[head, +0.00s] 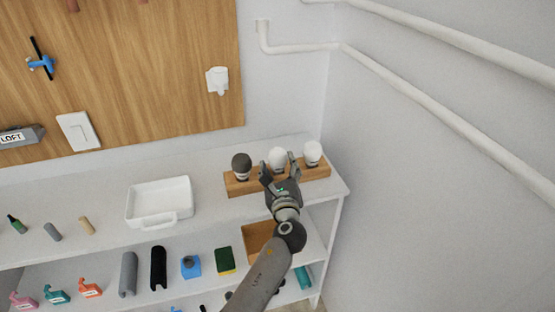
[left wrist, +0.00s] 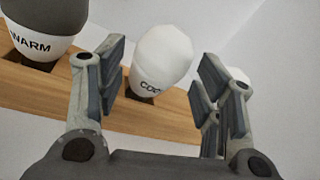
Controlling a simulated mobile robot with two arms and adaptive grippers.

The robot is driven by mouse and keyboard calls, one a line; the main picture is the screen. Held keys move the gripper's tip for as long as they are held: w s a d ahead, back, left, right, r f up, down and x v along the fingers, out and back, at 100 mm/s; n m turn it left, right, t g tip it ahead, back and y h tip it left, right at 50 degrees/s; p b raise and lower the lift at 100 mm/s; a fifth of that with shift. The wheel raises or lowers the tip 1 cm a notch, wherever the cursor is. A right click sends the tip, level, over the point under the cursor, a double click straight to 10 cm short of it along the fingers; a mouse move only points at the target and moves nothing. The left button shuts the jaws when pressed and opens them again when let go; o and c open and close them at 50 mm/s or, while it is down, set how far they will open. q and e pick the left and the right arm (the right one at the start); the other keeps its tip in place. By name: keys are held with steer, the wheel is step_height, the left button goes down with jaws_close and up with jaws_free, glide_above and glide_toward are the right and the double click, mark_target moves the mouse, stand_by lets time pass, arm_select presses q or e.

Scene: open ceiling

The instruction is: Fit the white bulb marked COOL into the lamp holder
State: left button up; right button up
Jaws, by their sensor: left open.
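The white bulb marked COOL (head: 277,157) stands in the middle of a wooden rack (head: 236,187) on the shelf top. In the left wrist view the COOL bulb (left wrist: 162,58) leans slightly in the picture, and its lettering partly shows. My left gripper (head: 279,169) is open, with its fingers on either side of this bulb; a gap shows on both sides in the left wrist view. A white fitting (head: 217,80) on the wooden wall panel looks like the lamp holder; no bulb shows in it. My right gripper is not in view.
A dark bulb marked WARM (left wrist: 45,22) stands left of the COOL bulb, and another white bulb (head: 312,152) stands right of it. A white tray (head: 133,217) lies left of the rack. A wall rises close on the right.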

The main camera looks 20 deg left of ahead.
arm_select(q)
steer(key=shift+x, duration=1.2)
steer(key=shift+c, duration=0.4)
steer(key=c, duration=0.7)
steer(key=shift+r, duration=0.15)
